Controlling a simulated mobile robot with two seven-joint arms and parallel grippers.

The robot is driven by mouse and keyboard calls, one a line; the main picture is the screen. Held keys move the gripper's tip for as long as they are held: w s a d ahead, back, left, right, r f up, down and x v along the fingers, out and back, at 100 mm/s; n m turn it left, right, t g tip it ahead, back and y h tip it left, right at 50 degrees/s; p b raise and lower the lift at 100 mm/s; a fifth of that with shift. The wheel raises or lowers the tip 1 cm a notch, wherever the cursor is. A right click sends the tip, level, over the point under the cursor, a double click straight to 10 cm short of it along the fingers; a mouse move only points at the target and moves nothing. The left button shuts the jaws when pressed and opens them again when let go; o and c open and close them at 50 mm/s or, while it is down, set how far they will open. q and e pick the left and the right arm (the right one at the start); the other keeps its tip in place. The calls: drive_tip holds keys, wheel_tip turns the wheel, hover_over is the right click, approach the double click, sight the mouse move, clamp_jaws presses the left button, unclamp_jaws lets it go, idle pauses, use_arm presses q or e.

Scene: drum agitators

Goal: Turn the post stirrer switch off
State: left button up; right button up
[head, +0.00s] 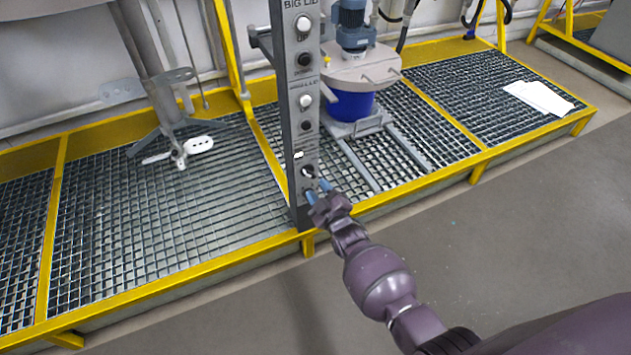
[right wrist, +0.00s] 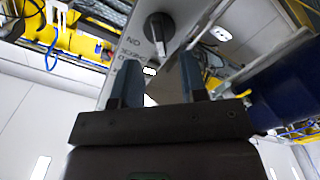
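The grey control post (head: 296,110) stands upright at the platform's front edge, with a column of buttons and knobs. Low on it is a dark rotary switch (head: 308,171). In the right wrist view the rotary switch (right wrist: 160,28) is a black knob on a grey plate, with "ON" lettering beside it. My right gripper (head: 318,190) is at the post's lower part, just below the switch. In the right wrist view my right gripper (right wrist: 162,72) has its two blue-grey fingers apart and empty; the knob lies beyond the fingertips, apparently untouched. My left gripper is out of view.
A blue drum (head: 350,104) with a grey lid and motor stands behind the post. A metal stirrer stand (head: 170,110) is at left. White sheets (head: 538,97) lie on the grating at right. Yellow rails edge the platform; the floor (head: 480,250) in front is clear.

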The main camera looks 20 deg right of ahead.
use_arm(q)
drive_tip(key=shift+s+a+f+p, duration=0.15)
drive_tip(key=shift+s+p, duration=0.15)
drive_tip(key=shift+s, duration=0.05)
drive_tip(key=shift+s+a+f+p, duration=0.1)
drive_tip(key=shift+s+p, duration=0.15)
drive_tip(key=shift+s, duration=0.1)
use_arm(e)
drive_tip(key=s, duration=0.6)
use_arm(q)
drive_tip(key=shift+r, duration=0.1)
use_arm(e)
drive_tip(key=shift+d+r, duration=0.1)
